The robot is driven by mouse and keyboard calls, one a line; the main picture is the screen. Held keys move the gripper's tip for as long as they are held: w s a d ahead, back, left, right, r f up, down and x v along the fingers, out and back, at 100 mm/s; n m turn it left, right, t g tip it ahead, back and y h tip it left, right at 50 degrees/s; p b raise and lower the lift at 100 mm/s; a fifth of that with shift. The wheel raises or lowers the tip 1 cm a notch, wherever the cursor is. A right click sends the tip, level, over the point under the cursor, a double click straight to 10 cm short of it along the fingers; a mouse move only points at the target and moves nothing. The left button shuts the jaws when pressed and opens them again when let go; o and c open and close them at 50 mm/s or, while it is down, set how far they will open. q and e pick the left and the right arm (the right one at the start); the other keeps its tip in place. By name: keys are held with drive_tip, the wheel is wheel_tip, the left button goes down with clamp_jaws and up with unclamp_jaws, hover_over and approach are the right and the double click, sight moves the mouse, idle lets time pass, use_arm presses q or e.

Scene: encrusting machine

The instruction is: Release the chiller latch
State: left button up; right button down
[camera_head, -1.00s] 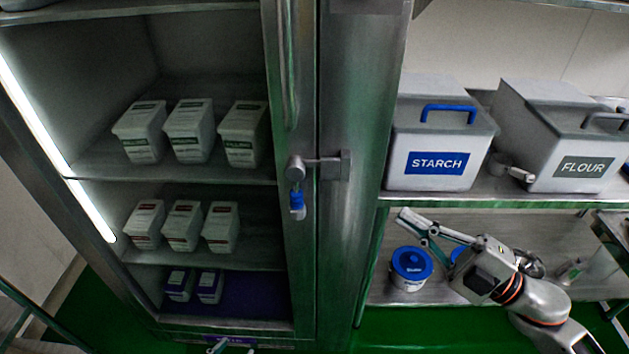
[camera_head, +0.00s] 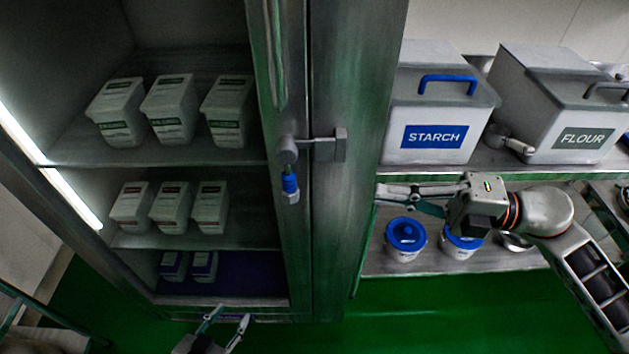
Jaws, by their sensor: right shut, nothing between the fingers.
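The chiller (camera_head: 355,90) is a steel cabinet with a glass-like door front showing lit shelves. Its latch (camera_head: 318,149) is a metal bar and round pivot on the door's right edge, running across to a block on the frame. A blue-ribbed handle (camera_head: 290,188) hangs down from the pivot. My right gripper (camera_head: 382,193) is shut and empty, to the right of and slightly below the latch, apart from it. My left gripper (camera_head: 228,326) is low in front of the cabinet's bottom, with its fingers spread and nothing between them.
Several white tubs (camera_head: 170,108) stand on the cabinet shelves. A STARCH bin (camera_head: 435,115) and a FLOUR bin (camera_head: 560,110) stand on the right shelf. Blue-lidded containers (camera_head: 405,240) sit below, close under my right arm. Green floor (camera_head: 440,325) is clear in front.

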drive_tip(key=a, duration=0.4)
drive_tip(key=w+a+p, duration=0.1)
drive_tip(key=a, duration=0.3)
drive_tip(key=w+a+p, duration=0.1)
drive_tip(key=a, duration=0.3)
drive_tip(key=shift+w, duration=0.2)
drive_tip(key=shift+a, duration=0.25)
